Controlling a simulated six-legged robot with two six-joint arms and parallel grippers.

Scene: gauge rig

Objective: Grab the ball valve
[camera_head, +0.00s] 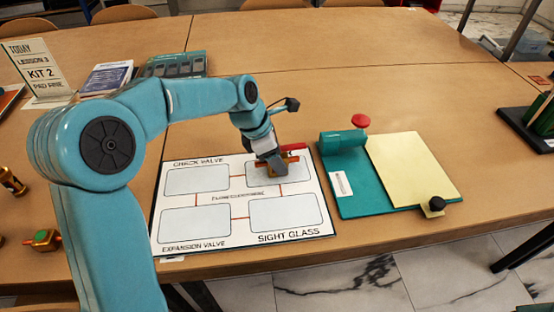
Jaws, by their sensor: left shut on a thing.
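The ball valve (293,148), with a red lever and a brass-coloured body, is in my left gripper (269,164). The gripper is shut on it and hides part of its body. Both are over the upper right box of the white board (236,211); I cannot tell whether the valve touches the board. The board's other boxes read check valve, expansion valve and sight glass, and look empty. The upper right label is hidden by my left arm and gripper. My right gripper is not in view.
A teal stand with a red knob (360,121) and a cream plate (413,166) is right of the board. Brass fittings (42,239) lie at the left edge. The table's back middle is clear.

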